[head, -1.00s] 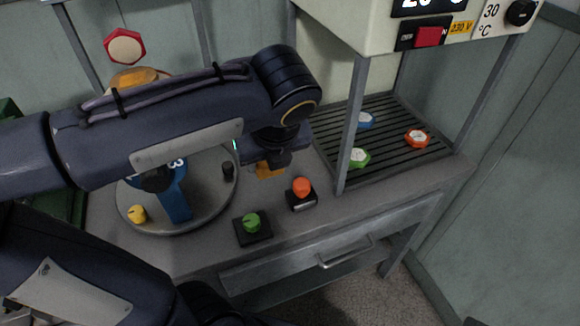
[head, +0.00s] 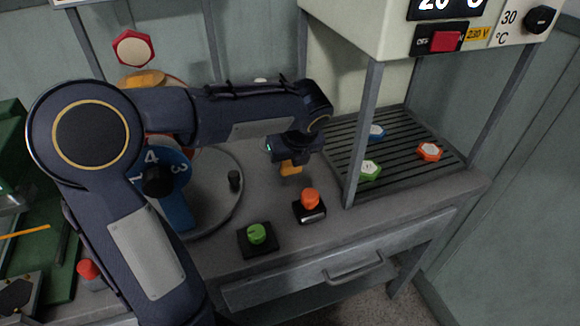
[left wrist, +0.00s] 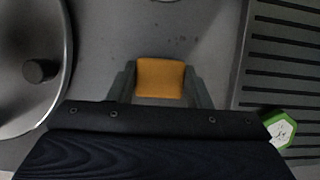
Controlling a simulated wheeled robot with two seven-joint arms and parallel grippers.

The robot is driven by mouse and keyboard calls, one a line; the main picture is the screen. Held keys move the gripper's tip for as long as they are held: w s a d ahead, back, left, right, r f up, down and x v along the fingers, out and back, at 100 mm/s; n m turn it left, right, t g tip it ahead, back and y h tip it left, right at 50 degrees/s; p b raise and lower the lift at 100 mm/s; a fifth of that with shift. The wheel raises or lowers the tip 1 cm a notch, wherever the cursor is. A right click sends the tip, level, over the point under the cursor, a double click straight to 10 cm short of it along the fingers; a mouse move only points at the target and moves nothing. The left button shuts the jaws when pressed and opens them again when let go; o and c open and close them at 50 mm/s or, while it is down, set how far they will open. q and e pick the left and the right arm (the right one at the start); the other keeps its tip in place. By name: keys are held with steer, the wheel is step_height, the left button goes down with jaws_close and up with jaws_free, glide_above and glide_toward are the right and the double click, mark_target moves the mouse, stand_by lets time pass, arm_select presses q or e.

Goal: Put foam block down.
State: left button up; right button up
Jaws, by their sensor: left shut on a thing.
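The foam block (left wrist: 160,78) is orange-yellow and sits between the two fingers of my left gripper (left wrist: 160,88) in the left wrist view. In the head view the foam block (head: 291,168) shows below my left gripper (head: 290,160), over the grey bench top. The left gripper is shut on it. I cannot tell whether the block's underside touches the bench. My right gripper is not in view.
A round turntable (head: 215,205) with a blue numbered part (head: 172,190) stands to the left. A slatted rack (head: 400,150) with several coloured hexagonal pieces is to the right. An orange button (head: 310,197) and a green knob (head: 256,234) are in front.

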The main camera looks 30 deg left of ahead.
arm_select(q)
steer(key=shift+f, duration=0.9)
steer(key=shift+f, duration=0.1)
steer(key=shift+f, duration=0.15)
steer(key=o, duration=0.9)
steer(key=p+v, duration=0.2)
steer(key=v, duration=1)
steer(key=shift+r+p, duration=0.3)
steer(key=shift+p, duration=0.1)
steer(key=shift+s+f, duration=0.1)
